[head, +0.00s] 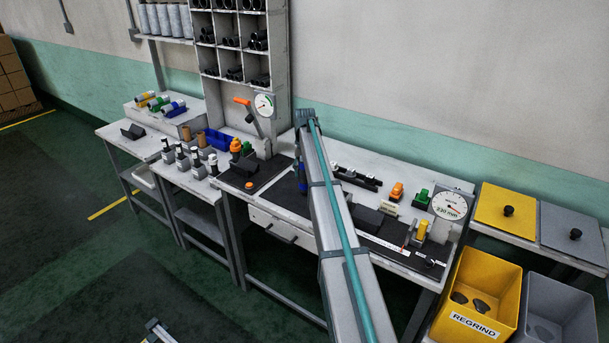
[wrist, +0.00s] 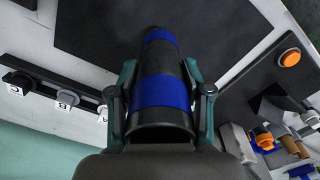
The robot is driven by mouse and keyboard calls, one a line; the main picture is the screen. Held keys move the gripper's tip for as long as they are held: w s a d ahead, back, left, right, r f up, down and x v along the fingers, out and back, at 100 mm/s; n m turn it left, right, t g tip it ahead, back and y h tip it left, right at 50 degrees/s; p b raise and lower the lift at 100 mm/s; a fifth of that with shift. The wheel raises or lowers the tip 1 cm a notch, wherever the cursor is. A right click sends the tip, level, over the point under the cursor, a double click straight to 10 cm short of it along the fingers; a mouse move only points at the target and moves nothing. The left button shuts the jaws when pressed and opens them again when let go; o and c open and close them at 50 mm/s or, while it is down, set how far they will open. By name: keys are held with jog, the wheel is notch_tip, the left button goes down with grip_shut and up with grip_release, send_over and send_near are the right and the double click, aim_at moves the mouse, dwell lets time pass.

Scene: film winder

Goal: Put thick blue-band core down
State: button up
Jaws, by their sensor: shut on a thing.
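My gripper (wrist: 160,98) is shut on a black tube with blue bands, the thick blue-band core (wrist: 158,68), in the wrist view. One finger is on each side of it. The near end of the tube is open toward the camera, and its far end points over a dark mat (wrist: 225,22). In the head view a bit of the core (head: 302,184) shows just left of my arm, above the dark mat (head: 284,196) on the bench. My arm hides most of the gripper there. I cannot tell whether the core touches the mat.
A black rail with lettered pegs (head: 357,178) stands at the back of the bench. A dial gauge (head: 451,205), a yellow block (head: 421,231) and a dark block (head: 367,217) are to the right. A dark pad with an orange button (head: 250,184) is to the left.

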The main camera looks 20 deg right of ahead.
jog(key=shift+f, duration=1.15)
jog(key=shift+f, duration=0.1)
jog(key=o, duration=1.3)
notch_tip(320, 180, up, 12)
jog(key=b, duration=0.3)
jog(key=shift+s, duration=0.1)
